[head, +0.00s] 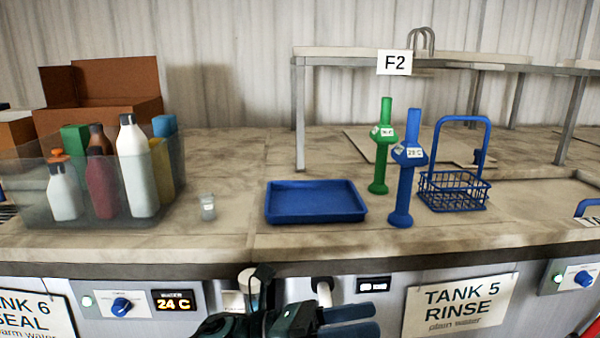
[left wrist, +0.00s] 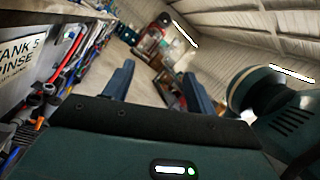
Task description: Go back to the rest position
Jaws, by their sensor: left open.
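My left gripper (head: 348,322) shows at the bottom of the head view, in front of the counter's front panel and below its edge. Its two blue fingers point to the right. In the left wrist view the fingers of this gripper (left wrist: 158,85) stand apart with nothing between them, so it is open and empty. Beyond them I see the floor and the far part of the hall. My right gripper is in neither view.
The counter holds a blue tray (head: 315,218), a green (head: 383,150) and a blue (head: 406,180) handled tool, a blue wire basket (head: 452,192), a small cup (head: 208,207) and a clear bin (head: 30,185) of bottles. A TANK 5 sign (head: 460,305) hangs in front.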

